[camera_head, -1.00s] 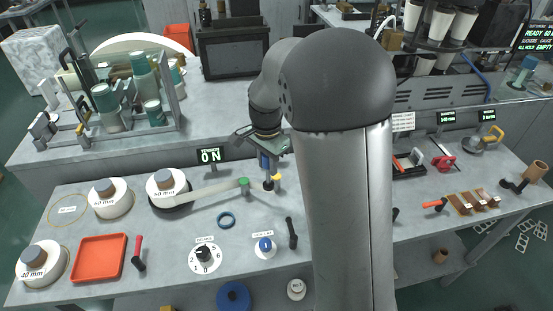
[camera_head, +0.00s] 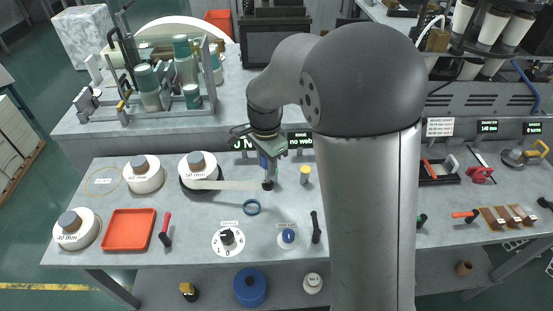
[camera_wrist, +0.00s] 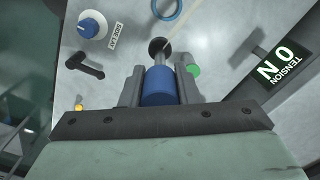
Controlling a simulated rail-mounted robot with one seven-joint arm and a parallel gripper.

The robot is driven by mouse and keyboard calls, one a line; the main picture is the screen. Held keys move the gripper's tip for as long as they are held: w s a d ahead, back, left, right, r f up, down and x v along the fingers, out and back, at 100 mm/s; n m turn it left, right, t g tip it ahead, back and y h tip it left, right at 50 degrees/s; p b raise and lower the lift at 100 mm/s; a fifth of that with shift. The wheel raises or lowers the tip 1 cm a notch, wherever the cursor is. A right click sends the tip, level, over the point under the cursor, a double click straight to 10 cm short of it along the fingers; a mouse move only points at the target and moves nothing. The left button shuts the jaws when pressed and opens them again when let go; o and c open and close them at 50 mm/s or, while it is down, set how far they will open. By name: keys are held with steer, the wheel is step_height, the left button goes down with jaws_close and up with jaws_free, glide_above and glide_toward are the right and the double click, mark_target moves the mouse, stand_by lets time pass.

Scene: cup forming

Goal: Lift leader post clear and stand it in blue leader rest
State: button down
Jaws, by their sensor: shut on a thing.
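My gripper (camera_head: 268,168) is shut on the leader post, a blue cylinder (camera_wrist: 158,87) with a black round end (camera_wrist: 157,46) pointing down. In the head view that black end (camera_head: 267,185) shows below the fingers; whether it touches the bench I cannot tell. A pale strip (camera_head: 235,185) runs from the 50 mm reel to the post. A blue ring (camera_head: 252,207), which looks like the leader rest, lies empty on the bench just in front and left of the post. It shows partly at the wrist view's top edge (camera_wrist: 166,8).
A dial (camera_head: 228,240), a blue knob (camera_head: 288,237) and a black lever (camera_head: 315,228) lie in front. An orange tray (camera_head: 129,230) is at left. A display (camera_head: 299,140) behind reads "no web".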

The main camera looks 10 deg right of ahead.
steer(key=shift+a, duration=2.65)
step_height(320, 180, down, 6)
steer(key=b, duration=0.4)
steer(key=shift+s+f, duration=0.2)
steer(key=shift+s, duration=0.2)
steer(key=shift+f+b, duration=0.75)
steer(key=shift+f, duration=0.25)
steer(key=c, duration=0.5)
jaws_free()
steer(key=shift+r, duration=0.1)
step_height(320, 180, up, 8)
steer(key=p, duration=0.5)
steer(key=shift+p, duration=0.35)
